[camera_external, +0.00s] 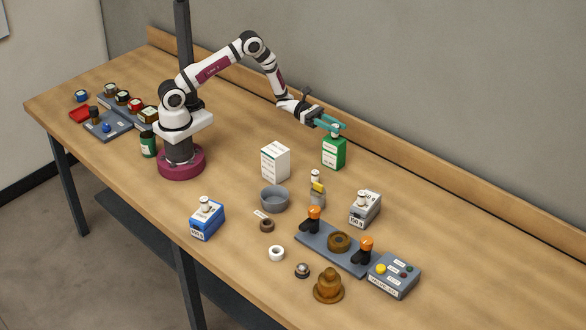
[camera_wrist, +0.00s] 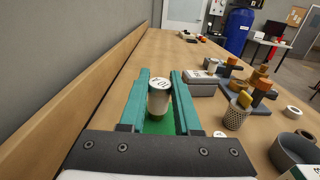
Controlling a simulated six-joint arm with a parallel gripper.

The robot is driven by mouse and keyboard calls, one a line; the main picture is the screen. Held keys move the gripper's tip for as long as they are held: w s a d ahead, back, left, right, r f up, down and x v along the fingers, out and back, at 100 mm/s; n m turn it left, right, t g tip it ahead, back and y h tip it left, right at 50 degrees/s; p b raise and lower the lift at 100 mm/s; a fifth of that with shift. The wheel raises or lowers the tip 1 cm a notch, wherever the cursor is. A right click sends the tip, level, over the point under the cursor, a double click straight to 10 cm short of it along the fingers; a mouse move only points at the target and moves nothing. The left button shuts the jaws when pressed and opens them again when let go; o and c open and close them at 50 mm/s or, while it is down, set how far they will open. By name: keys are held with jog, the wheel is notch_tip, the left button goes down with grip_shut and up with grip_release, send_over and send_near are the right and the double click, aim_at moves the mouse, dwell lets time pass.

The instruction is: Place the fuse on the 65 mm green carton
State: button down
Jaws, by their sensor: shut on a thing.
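The fuse (camera_wrist: 158,98) is a pale upright cylinder with a marked white top, held between the teal fingers of my gripper (camera_wrist: 159,92). The green carton (camera_external: 333,154) stands upright near the back of the table, with a white label on its front. In the external view my gripper (camera_external: 335,128) is directly over this carton, shut on the fuse, which shows small there at the carton's top. In the wrist view the green carton top (camera_wrist: 158,127) shows below and around the fuse. I cannot tell whether the fuse's base touches it.
A white carton (camera_external: 275,162) stands left of the green one. A mesh cup (camera_external: 317,197), a grey block (camera_external: 365,209), a grey bowl (camera_external: 274,200) and a blue block (camera_external: 207,221) stand nearer the front. The back ledge (camera_wrist: 105,62) runs close behind the green carton.

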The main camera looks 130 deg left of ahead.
jog(key=c, duration=0.6)
grip_release()
jog(key=shift+f, duration=0.1)
